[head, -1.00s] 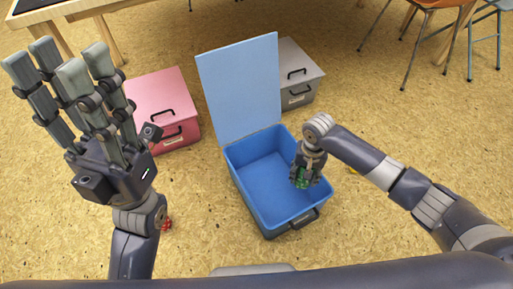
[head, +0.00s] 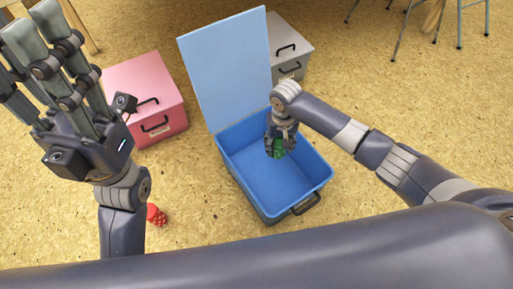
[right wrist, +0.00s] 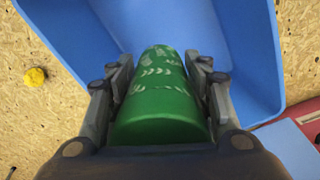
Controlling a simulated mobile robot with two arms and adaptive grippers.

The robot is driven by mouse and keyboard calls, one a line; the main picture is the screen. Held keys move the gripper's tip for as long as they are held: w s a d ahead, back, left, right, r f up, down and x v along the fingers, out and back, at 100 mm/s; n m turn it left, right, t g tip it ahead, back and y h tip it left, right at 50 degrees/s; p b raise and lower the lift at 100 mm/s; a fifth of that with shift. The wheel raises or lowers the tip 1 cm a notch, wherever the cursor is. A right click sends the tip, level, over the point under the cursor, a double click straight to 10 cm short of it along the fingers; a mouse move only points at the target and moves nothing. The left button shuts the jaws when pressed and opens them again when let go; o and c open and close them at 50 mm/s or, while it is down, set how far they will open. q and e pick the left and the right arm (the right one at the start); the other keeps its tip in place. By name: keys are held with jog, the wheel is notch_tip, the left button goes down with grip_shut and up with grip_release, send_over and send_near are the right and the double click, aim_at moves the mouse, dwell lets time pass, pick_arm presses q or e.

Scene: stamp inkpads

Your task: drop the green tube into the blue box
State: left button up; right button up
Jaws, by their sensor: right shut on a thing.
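The green tube (head: 277,152), with pale leaf marks, is in my right gripper (head: 281,146). It shows large in the right wrist view (right wrist: 160,100), lying between the two fingers of the right gripper (right wrist: 160,72). The right gripper is shut on the tube and points down over the opening of the blue box (head: 268,186). The box is open with its lid (head: 228,70) raised, and its visible floor is empty. How high the tube is above the floor is hard to tell. My left gripper (head: 55,45) is open and empty at the left, away from the box.
A closed pink box (head: 145,85) stands left of the blue box, and a closed grey box (head: 292,40) stands behind its lid. A small red object (head: 156,215) lies on the floor. A yellow object (right wrist: 34,76) shows in the right wrist view.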

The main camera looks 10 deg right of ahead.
jog(key=shift+f+b, duration=0.55)
jog(key=shift+f, duration=0.15)
jog(key=o, duration=1.2)
jog(key=shift+r, duration=0.1)
notch_tip(320, 180, up, 12)
jog(key=shift+f, duration=0.1)
